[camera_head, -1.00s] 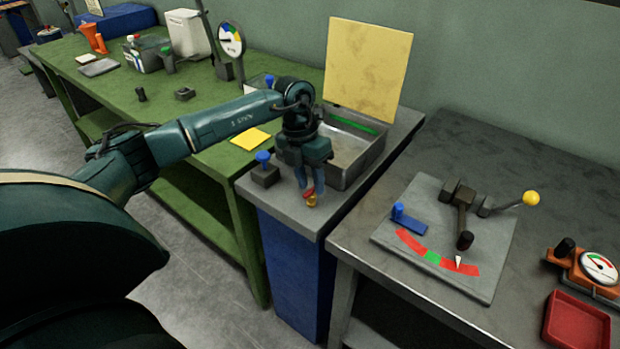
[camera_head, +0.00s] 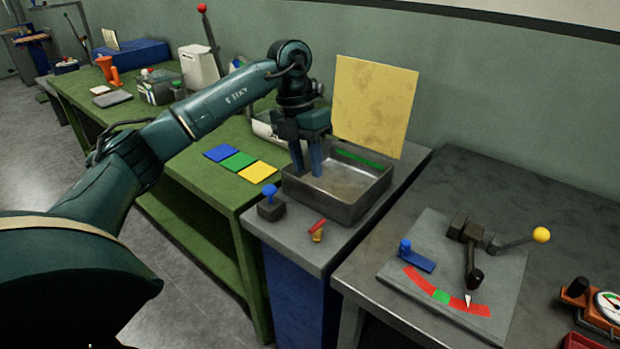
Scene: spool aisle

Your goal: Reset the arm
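My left gripper (camera_head: 307,160) points down over the near left part of an open grey metal tray (camera_head: 347,212). Its two blue-grey fingers are apart with nothing between them. A small red-handled brass piece (camera_head: 317,231) lies on the grey counter (camera_head: 300,258) in front of the tray, clear of the fingers. On the right, a grey plate (camera_head: 420,256) carries a dark lever arm (camera_head: 471,262) whose white pointer lies over the right red part of a red-green-red scale (camera_head: 440,296). My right gripper is not in view.
A blue-knobbed block (camera_head: 271,208) stands left of the brass piece. A yellow panel (camera_head: 374,108) rises behind the tray. Blue, green and yellow squares (camera_head: 238,161) lie on the green bench (camera_head: 190,140). A yellow-knobbed handle (camera_head: 541,235) and an orange gauge (camera_head: 600,304) are on the right.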

